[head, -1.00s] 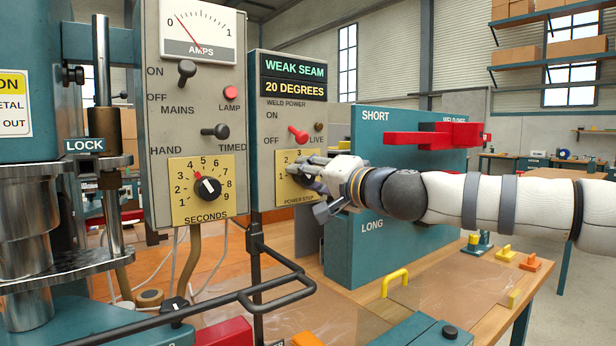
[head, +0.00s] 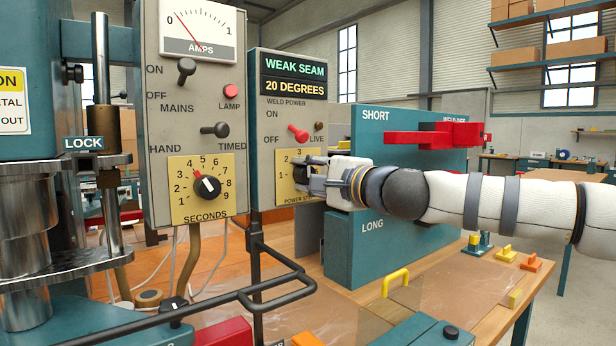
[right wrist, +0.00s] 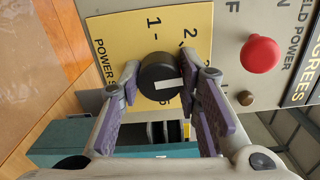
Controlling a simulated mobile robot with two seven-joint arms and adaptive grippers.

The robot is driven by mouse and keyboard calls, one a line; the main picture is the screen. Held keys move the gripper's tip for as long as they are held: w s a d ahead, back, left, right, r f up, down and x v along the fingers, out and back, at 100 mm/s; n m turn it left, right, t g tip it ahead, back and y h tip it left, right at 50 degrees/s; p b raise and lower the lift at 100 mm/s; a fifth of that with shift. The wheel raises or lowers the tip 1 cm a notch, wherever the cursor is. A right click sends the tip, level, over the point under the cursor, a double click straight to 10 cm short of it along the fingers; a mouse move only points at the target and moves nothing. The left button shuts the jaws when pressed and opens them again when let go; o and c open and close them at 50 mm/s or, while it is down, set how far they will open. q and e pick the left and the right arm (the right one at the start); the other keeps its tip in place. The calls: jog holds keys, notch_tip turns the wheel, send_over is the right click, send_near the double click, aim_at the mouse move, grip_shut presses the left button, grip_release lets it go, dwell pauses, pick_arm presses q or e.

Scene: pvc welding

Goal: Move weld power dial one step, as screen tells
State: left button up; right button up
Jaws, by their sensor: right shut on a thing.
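The screen reads "WEAK SEAM" and "20 DEGREES". My right gripper (right wrist: 160,67) is shut on the dial, with one fingertip on each side of the knob. The pointer lies towards the right in the right wrist view, which is upwards on the panel; the number it meets is hidden by a finger. The 1 and 2 show on the plate. My left gripper is not in view.
A red weld power switch (head: 298,133) sits just above the dial plate. The seconds dial box (head: 201,188) stands to the left. A teal board marked SHORT and LONG (head: 345,245) stands close behind my right forearm. A black rail (head: 260,290) runs in front below.

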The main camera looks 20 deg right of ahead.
jog(key=shift+m, duration=0.4)
jog(key=o, duration=1.1)
jog(key=shift+o, duration=0.2)
jog(key=v, duration=1.2)
